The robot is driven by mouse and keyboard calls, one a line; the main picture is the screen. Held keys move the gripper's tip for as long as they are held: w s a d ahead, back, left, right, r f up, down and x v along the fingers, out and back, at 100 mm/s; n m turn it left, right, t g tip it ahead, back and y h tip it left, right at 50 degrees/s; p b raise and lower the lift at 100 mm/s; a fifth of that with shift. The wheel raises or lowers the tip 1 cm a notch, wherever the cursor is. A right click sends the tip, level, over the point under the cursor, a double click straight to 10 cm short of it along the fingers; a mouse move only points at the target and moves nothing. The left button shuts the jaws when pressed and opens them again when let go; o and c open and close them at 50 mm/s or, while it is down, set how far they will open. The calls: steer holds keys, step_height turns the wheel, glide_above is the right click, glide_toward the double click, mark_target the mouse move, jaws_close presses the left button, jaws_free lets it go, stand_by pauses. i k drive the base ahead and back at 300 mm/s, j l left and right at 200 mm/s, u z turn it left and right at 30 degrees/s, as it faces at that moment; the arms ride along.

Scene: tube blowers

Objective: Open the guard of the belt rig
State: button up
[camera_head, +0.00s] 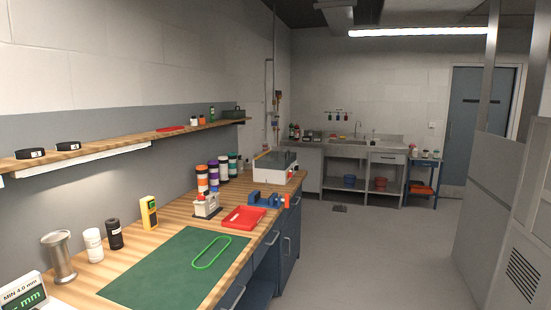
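A light grey machine with a dark grey cover (284,159) on top stands at the far end of the wooden bench. It has a small red spot on its front and appears to be the belt rig. The cover looks down over it, though details are too small to be sure. A bright green belt loop (196,262) lies on the green mat. My gripper is not in view.
The wooden bench (180,213) runs along the left wall. A red tray (233,224), a blue vise (266,202), a small white device (206,209) and several bottles stand between the mat (150,283) and the machine. The floor (365,260) right of the bench is clear.

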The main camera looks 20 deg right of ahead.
mark_target(288, 160)
steer(key=i+l+z, duration=0.95)
steer(key=i, duration=0.5)
steer(key=i+z, duration=0.3)
steer(key=i, duration=0.5)
steer(key=i+l+u, duration=0.1)
steer(key=i+u, duration=0.35)
steer(key=i+l+u, duration=0.25)
steer(key=i+u, duration=0.25)
steer(key=i+l+u, duration=0.45)
